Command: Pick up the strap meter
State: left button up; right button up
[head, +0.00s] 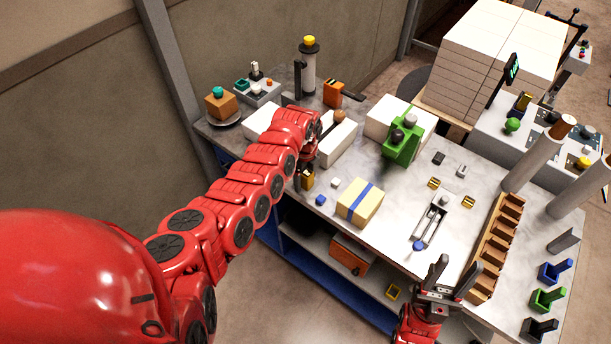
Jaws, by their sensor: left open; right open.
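I cannot tell for certain which item is the strap meter. One candidate is a green device with dark and grey knobs (403,146), standing on the table right of centre. Another is a slim metal frame with a blue knob (431,222), lying flat near the front edge. My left gripper (306,172) points down at the table's left front edge, partly hidden by its own wrist, beside a small dark and yellow block (308,181). My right gripper (440,279) is open and empty at the front edge, fingers up, just below the metal frame.
A yellow package with a blue band (360,202) lies between my grippers. White reams (337,139) lie behind my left arm. A wooden compartment rack (497,246) stands right of my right gripper. Tall grey tubes (538,159) and a large white stack (500,60) stand farther right.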

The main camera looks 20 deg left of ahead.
pick_arm(q)
jog(key=shift+f, duration=0.15)
jog(key=c, duration=1.3)
grip_shut()
jog(key=shift+r, duration=0.2)
